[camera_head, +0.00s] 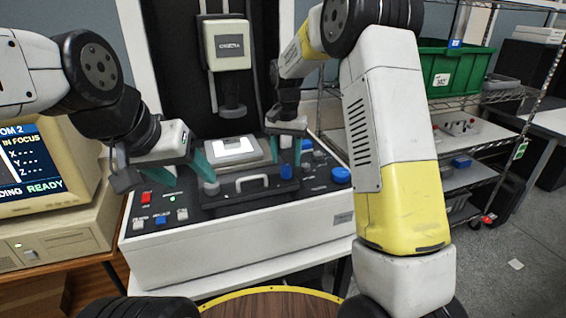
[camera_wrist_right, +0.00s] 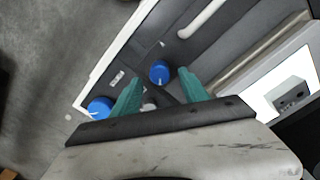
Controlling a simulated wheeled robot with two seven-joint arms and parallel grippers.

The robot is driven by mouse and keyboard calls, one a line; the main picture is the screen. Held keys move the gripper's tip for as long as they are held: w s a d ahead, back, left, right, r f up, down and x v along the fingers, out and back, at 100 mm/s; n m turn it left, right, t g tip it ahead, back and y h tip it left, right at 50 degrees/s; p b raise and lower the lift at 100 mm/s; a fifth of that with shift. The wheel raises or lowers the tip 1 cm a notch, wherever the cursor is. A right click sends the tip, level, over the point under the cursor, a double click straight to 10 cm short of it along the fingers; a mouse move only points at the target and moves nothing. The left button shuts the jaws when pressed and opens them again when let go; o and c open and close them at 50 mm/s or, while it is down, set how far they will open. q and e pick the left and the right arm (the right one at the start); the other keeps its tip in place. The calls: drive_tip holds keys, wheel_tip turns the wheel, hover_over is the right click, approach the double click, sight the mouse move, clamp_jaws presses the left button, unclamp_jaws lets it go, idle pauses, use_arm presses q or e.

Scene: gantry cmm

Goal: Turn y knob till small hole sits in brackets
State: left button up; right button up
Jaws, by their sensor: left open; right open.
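The measuring machine's control panel (camera_head: 240,222) carries blue knobs; which one is the y knob I cannot read. A large blue knob (camera_head: 340,175) is at the panel's right, and a smaller blue one (camera_head: 286,171) is below my right gripper (camera_head: 285,157). That gripper is open and empty. In the right wrist view, one blue knob (camera_wrist_right: 159,72) shows between its fingertips and another (camera_wrist_right: 100,107) outside the left finger. My left gripper (camera_head: 178,176) is open over the panel's left part. The lit stage (camera_head: 234,147) lies between the grippers; hole and brackets are not discernible.
The camera head (camera_head: 228,45) hangs above the stage. A monitor (camera_head: 35,165) at left reads IN FOCUS and READY.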

sight(286, 166)
drive_tip(key=shift+f, duration=2.15)
clamp_jaws()
